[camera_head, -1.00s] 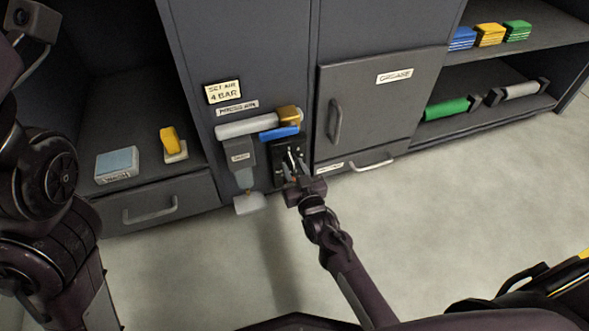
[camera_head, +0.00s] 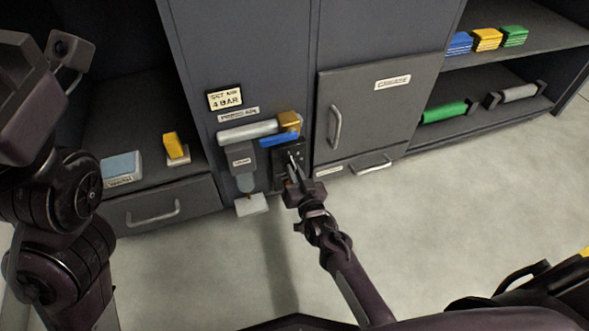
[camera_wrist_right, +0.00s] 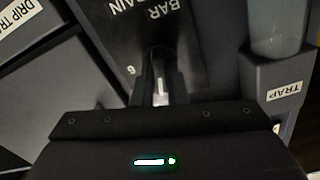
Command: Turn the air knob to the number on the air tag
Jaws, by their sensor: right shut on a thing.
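The air tag (camera_head: 226,99) is a cream label on the dark cabinet front and reads "SET AIR 4 BAR". The air knob (camera_wrist_right: 160,84) shows in the right wrist view as a dark grip with a white mark, on a black dial plate (camera_wrist_right: 122,32) lettered "BAR", with a "6" beside the knob. My right gripper (camera_head: 292,164) is at this plate, below the blue lever, and is shut on the knob. Its fingers and body hide most of the dial, so the number pointed at cannot be read.
A pale pipe (camera_head: 247,132) with a brass end and a blue lever (camera_head: 279,137) sit just above the plate. The trap (camera_head: 242,158) hangs beside it, over a small white tray (camera_head: 252,204). A grease cabinet door (camera_head: 377,107) is close on the right. The floor in front is clear.

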